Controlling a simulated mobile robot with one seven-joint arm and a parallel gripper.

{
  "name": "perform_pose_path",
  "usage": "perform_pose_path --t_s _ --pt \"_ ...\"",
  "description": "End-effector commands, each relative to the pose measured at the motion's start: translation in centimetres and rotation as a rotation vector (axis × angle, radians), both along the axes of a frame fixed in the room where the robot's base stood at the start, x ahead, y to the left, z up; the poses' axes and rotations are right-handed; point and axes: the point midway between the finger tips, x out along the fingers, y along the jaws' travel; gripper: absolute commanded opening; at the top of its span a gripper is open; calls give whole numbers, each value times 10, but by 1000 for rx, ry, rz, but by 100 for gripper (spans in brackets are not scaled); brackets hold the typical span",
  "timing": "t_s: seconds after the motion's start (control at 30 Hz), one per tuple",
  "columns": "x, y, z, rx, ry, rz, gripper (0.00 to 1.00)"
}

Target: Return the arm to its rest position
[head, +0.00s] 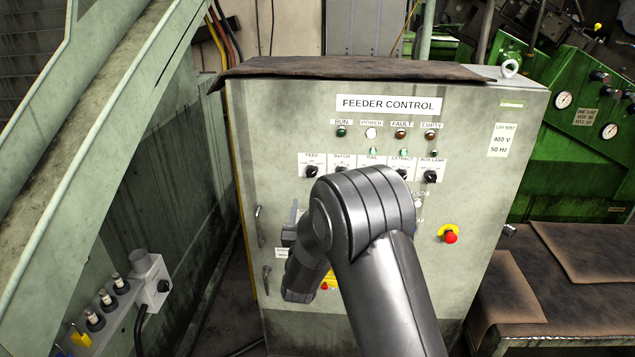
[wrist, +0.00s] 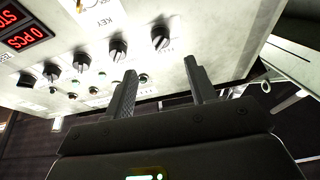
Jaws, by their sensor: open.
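My gripper (wrist: 160,66) shows in the wrist view with its two dark ridged fingers apart and nothing between them. The grey feeder control cabinet (head: 472,200) stands in front of me in the head view. My bent arm crosses the middle of its front and hides part of the panel. In the wrist view the cabinet panel (wrist: 215,28) fills the upper part, with knobs and lamps beyond the fingers. I cannot tell from these frames whether the fingers touch the panel.
A red emergency button (head: 450,237) sticks out at the cabinet's right. A green machine (head: 565,110) stands behind at right, a mat-covered bench (head: 555,330) below it. A sloping chute (head: 95,130) and a socket box (head: 147,280) are at left. Red displays (wrist: 25,33) show in the wrist view.

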Motion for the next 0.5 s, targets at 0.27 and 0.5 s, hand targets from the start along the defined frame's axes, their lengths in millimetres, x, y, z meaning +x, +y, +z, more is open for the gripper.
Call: perform_pose_path --t_s 0.27,0.5 --pt "5 -33 51 27 198 66 51" --pt "-19 -68 86 30 419 128 51"
